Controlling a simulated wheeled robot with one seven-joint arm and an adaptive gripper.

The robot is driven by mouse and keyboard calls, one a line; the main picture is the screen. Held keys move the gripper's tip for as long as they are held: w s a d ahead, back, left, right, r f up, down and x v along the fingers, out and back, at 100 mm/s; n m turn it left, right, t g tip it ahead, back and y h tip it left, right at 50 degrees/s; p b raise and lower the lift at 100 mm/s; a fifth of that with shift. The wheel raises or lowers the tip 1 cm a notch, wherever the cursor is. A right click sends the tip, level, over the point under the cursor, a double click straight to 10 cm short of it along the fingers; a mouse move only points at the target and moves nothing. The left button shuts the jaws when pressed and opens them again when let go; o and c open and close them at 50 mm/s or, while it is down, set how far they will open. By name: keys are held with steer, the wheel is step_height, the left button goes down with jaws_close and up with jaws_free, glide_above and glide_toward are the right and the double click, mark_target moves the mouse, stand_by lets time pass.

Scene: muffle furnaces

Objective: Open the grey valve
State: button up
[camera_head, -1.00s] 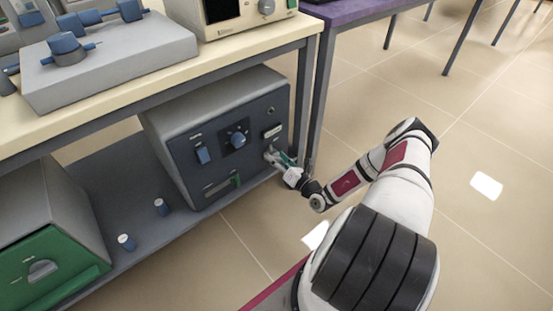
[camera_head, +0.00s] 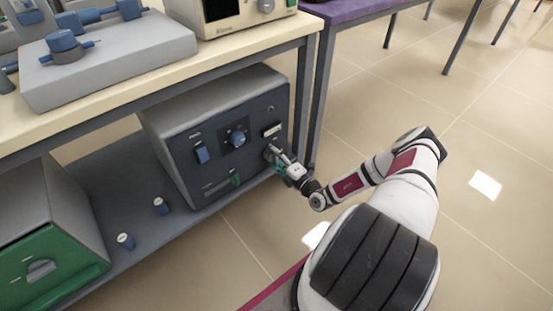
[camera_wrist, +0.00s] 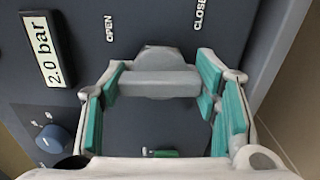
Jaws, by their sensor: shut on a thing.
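The grey valve (camera_wrist: 152,80) is on the furnace's dark front panel. It has a round base and a bar handle, which lies crosswise in the wrist view. OPEN (camera_wrist: 109,28) is printed to its upper left and CLOSE (camera_wrist: 200,14) to its upper right. My gripper (camera_wrist: 160,72) has its teal-padded fingers at the two ends of the bar and is shut on it. In the head view my gripper (camera_head: 273,156) is at the right side of the panel and mostly hides the valve.
The grey furnace (camera_head: 210,105) stands on the lower shelf under a bench. A 2.0 bar display (camera_wrist: 42,50) and blue knob (camera_wrist: 54,138) are beside the valve. A bench leg (camera_head: 307,100) is close right of my gripper. The floor at right is open.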

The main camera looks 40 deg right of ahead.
steer(key=shift+a+m, duration=0.1)
steer(key=shift+m, duration=0.3)
steer(key=o, duration=1.2)
steer(key=shift+c, duration=0.2)
steer(key=shift+s, duration=0.1)
steer(key=s, duration=1.1)
steer(key=shift+s+d, duration=0.25)
steer(key=shift+s, duration=0.15)
